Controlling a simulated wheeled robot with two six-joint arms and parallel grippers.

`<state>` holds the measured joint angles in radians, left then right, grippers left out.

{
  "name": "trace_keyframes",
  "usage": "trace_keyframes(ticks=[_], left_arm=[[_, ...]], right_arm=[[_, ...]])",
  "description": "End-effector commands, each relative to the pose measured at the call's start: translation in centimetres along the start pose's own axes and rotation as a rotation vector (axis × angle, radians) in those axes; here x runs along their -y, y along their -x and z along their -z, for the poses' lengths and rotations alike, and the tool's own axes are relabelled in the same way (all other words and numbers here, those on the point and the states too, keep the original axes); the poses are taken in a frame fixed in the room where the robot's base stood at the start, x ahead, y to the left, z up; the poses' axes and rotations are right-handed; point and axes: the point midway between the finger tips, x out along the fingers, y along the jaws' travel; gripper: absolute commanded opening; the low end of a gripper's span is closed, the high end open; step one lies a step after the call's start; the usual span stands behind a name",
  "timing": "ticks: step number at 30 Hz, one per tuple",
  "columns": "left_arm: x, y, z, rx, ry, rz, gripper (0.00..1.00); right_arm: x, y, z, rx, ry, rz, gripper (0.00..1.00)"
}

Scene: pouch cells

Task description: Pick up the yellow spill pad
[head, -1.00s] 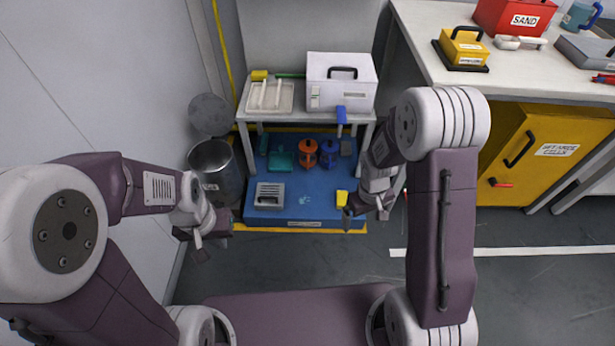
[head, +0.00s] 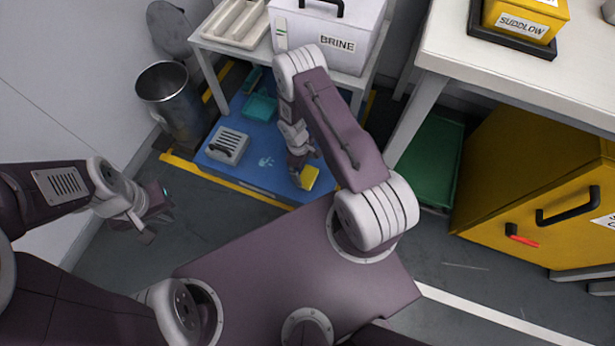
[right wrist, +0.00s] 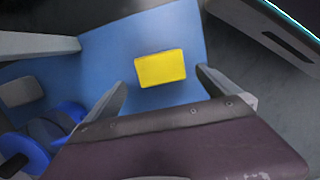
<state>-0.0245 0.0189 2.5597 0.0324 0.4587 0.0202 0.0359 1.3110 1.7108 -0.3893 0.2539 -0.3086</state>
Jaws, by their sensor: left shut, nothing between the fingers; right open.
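The yellow spill pad (head: 310,178) lies flat on the blue mat (head: 240,178) near its front right corner. In the right wrist view the yellow spill pad (right wrist: 160,68) shows whole, just ahead of the fingertips. My right gripper (head: 297,178) is low over the mat beside the pad, partly covering its left side in the head view. In the right wrist view my right gripper (right wrist: 162,88) is open, its fingers to either side of the pad's near edge, with nothing held. My left gripper (head: 155,215) is shut and empty, left of the mat over the floor.
A grey slotted box (head: 228,145) and a teal item (head: 260,105) lie on the mat. A metal bin (head: 172,100) stands left. A white low table (head: 208,48) with a BRINE box (head: 320,40) stands behind. A yellow cabinet (head: 540,170) is at right.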

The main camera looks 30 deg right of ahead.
Motion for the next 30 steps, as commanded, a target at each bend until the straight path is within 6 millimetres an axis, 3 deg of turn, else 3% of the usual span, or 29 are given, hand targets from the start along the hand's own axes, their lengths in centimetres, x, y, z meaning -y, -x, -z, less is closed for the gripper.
trace_keyframes(ticks=[1,7,15,21,22,28,30], left_arm=[[0.0,-1.0,-0.1,0.0,0.0,0.0,0.0],[0.0,-1.5,-0.2,0.0,0.0,0.0,0.0],[0.1,-5.0,-0.5,0.001,0.0,0.0,0.0],[0.1,-4.7,-0.5,0.0,0.0,0.0,0.0],[0.1,-4.7,-0.5,0.0,0.0,0.0,0.0],[0.1,-4.6,-0.5,0.0,0.0,0.0,0.0],[0.1,-4.6,-0.5,0.0,0.0,0.0,0.0]], right_arm=[[0.0,-1.3,0.1,0.0,-0.001,0.001,1.0],[0.0,-2.0,0.1,0.0,0.001,0.0,1.0],[0.0,-6.9,0.1,0.0,0.0,0.0,1.0],[0.0,-6.6,0.0,-0.001,0.0,0.0,1.0],[0.0,-6.6,0.0,0.0,0.0,0.0,0.97],[0.0,-6.6,0.0,0.0,0.0,0.0,0.43],[0.0,-6.6,0.0,0.0,0.0,0.0,0.43]])
